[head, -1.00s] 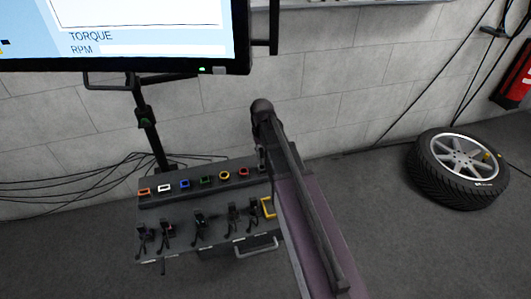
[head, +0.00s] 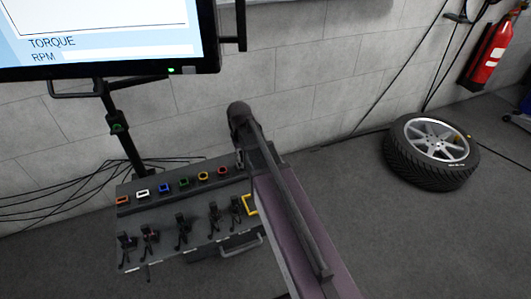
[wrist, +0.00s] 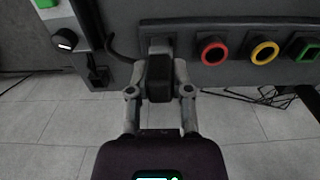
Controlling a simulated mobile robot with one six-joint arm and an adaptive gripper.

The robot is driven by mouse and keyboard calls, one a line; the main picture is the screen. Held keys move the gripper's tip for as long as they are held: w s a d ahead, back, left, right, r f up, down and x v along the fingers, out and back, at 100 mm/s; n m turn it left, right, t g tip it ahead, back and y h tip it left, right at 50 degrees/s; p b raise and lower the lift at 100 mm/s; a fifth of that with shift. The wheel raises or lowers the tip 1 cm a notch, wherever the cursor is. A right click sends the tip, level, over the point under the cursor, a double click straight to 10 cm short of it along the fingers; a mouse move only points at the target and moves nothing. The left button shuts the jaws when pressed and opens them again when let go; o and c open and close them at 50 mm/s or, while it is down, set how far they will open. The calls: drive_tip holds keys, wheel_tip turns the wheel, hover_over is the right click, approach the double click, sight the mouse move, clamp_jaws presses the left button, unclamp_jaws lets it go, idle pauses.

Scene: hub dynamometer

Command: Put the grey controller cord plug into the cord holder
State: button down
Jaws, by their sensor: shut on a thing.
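In the wrist view my gripper (wrist: 160,92) is shut on a dark block-shaped plug (wrist: 159,75), held between its two grey fingers. The plug's far end is against or just in front of the dark panel, left of the red-ringed socket. A grey piece (wrist: 160,46) shows right behind the plug, at the end of the socket row; I cannot tell whether it is the grey holder or part of the plug. A dark cord (wrist: 115,48) curves off to the left. In the head view my arm hides most of the gripper and the plug.
The panel's red (wrist: 214,50), yellow (wrist: 264,52) and green (wrist: 307,48) sockets lie to the right in the wrist view. In the head view several dark plugs (head: 182,231) stand on the front shelf beside a yellow frame (head: 250,204). A tyre (head: 432,152) lies at the right.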

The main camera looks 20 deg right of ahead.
drive_tip(key=shift+s, duration=2.4)
drive_tip(key=shift+d, duration=0.1)
drive_tip(key=shift+d, duration=6.55)
drive_tip(key=shift+w, duration=0.15)
drive_tip(key=w, duration=1.5)
